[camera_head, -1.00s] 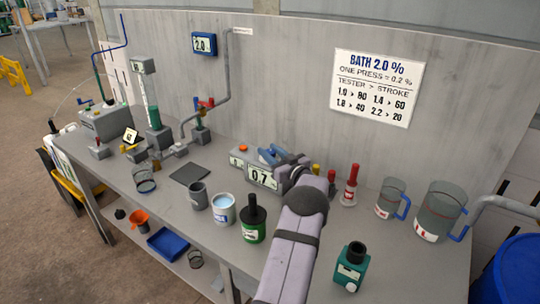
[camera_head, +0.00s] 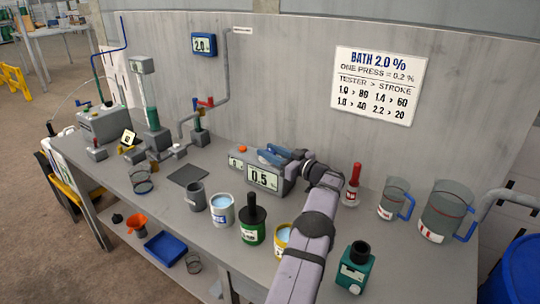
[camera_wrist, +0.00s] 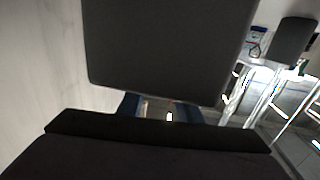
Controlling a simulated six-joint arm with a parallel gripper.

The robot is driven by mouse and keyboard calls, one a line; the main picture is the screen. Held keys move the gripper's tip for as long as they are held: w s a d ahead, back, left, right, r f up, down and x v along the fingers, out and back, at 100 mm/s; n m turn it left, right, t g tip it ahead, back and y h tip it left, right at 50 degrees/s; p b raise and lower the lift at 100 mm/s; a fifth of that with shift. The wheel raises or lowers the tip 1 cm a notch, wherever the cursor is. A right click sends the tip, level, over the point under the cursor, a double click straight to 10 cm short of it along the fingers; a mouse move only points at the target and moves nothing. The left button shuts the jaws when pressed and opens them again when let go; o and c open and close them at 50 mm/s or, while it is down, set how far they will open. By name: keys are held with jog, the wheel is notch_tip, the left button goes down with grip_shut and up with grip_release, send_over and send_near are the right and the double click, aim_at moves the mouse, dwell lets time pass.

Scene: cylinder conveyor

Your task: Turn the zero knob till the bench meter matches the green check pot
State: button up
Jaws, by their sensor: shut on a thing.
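The bench meter (camera_head: 288,185) is a grey box in the middle of the bench, and its display (camera_head: 264,178) reads 0.5. My gripper (camera_head: 273,155) is at the top of the meter, with its blue fingers shut on what I take to be the zero knob. The fingers and wrist hide the knob in the head view. In the wrist view my gripper (camera_wrist: 157,110) shows only as blue finger parts beyond dark bodies, and the knob cannot be made out. The green check pot (camera_head: 252,233) with a black top stands in front of the meter; its label is too small to read.
A white pot (camera_head: 222,211) and a grey mug (camera_head: 195,196) stand left of the green pot. A yellow-banded pot (camera_head: 283,243) stands beside my arm.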

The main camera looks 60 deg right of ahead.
jog(key=shift+r+n+y+b, duration=0.1)
jog(key=shift+n+y+b, duration=0.2)
jog(key=shift+y+b, duration=0.1)
dwell(0.5)
jog(key=o, duration=1)
jog(key=shift+o, duration=0.2)
jog(key=shift+s, duration=0.1)
jog(key=shift+s+a+b, duration=0.2)
jog(key=shift+s+b, duration=0.2)
jog(key=shift+s, duration=1.4)
jog(key=shift+s+a+b, duration=0.15)
jog(key=shift+s+b, duration=0.2)
jog(key=shift+s, duration=1.4)
